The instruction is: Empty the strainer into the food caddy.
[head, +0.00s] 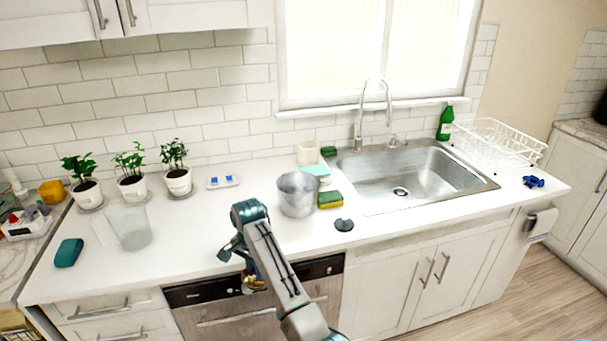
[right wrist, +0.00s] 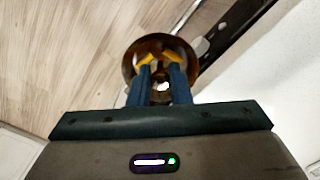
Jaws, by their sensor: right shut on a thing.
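My right gripper (head: 252,275) is in front of the counter's front edge, by the dishwasher, and its fingers point down. In the right wrist view its fingers (right wrist: 160,65) are shut on a small round metal cup with a brownish inside, which looks like the strainer (right wrist: 135,58). The strainer also shows as a small metallic patch in the head view (head: 251,287), largely hidden by the gripper. What lies inside it is unclear. A grey metal bucket, probably the food caddy (head: 298,196), stands open and upright on the counter, behind and right of the gripper. My left gripper is not in view.
A sponge (head: 330,200) and a dark round disc (head: 344,225) lie right of the bucket, before the sink (head: 410,170). A clear container (head: 130,228), a teal item (head: 68,252) and potted plants (head: 131,185) are left.

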